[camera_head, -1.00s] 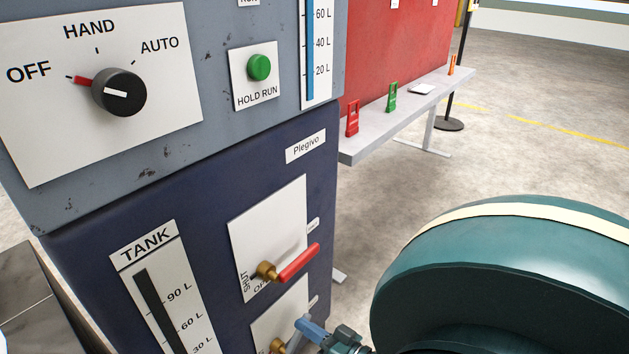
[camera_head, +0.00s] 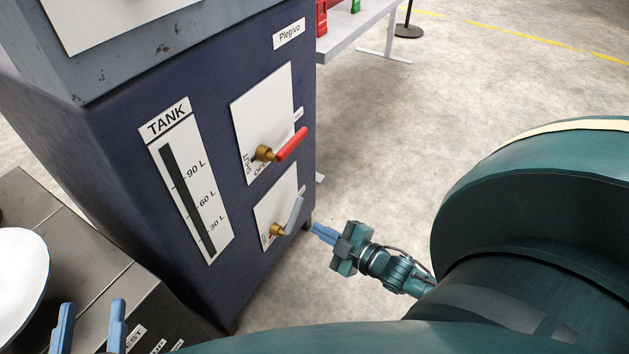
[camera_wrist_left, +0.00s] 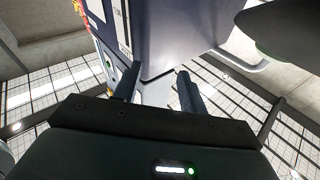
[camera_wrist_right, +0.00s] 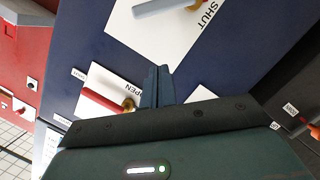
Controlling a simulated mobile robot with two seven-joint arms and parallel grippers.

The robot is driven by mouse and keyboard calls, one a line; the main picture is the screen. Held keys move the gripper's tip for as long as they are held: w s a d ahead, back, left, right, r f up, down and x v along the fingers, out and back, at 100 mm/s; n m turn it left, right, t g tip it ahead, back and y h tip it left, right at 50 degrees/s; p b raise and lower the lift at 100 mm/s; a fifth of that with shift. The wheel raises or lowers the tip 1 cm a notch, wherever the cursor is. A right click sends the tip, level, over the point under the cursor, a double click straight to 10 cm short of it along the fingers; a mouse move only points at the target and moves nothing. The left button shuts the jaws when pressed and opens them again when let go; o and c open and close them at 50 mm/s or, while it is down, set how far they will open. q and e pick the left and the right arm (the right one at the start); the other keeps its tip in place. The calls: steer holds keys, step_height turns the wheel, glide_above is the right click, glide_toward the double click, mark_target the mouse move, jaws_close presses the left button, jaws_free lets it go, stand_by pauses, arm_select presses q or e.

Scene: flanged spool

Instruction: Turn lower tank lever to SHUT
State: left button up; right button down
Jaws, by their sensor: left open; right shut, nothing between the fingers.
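The lower tank lever has a grey handle (camera_head: 294,215) on a brass hub (camera_head: 278,230), on a white plate on the blue cabinet face. The handle slants up and right; its lettering is too small to read in the head view. In the right wrist view the grey handle (camera_wrist_right: 157,8) is at the top, on a plate lettered SHUT. My right gripper (camera_head: 316,230) is shut and empty, just right of the lever, with a small gap in the picture. It also shows in the right wrist view (camera_wrist_right: 157,70). My left gripper (camera_head: 90,306) is open at lower left, away from the lever.
A red-handled lever (camera_head: 292,144) sits on the plate above. A TANK gauge (camera_head: 190,180) is to its left. A dark bench (camera_head: 90,270) with a white bowl-like object (camera_head: 18,280) stands at left. Grey floor (camera_head: 400,130) is clear right of the cabinet.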

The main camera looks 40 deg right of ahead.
steer(key=b, duration=0.4)
glide_above(297, 215)
steer(key=s+a, duration=0.3)
step_height(297, 215, down, 2)
steer(key=shift+w+d+f+b, duration=0.2)
steer(key=shift+d+f+b, duration=0.2)
steer(key=shift+f, duration=0.1)
steer(key=shift+w+d+f+b, duration=0.15)
steer(key=shift+d+f+b, duration=0.25)
steer(key=shift+f, duration=0.1)
arm_select(q)
steer(key=shift+w+d+r+m+t+h, duration=0.1)
steer(key=shift+w+r+m+t+h, duration=0.1)
steer(key=shift+r+m+t+h, duration=0.3)
steer(key=shift+w+a+r+m+t+h, duration=0.1)
steer(key=shift+w+r+m+t+h, duration=0.1)
steer(key=shift+r+h, duration=0.5)
steer(key=shift+w+d+r+m+t+h, duration=0.1)
steer(key=shift+w+r+m+t+h, duration=0.15)
steer(key=shift+r+h, duration=0.3)
arm_select(e)
steer(key=shift+w+d+f, duration=0.15)
steer(key=shift+d+f, duration=0.1)
steer(key=shift+d, duration=0.2)
arm_select(q)
steer(key=shift+r, duration=0.1)
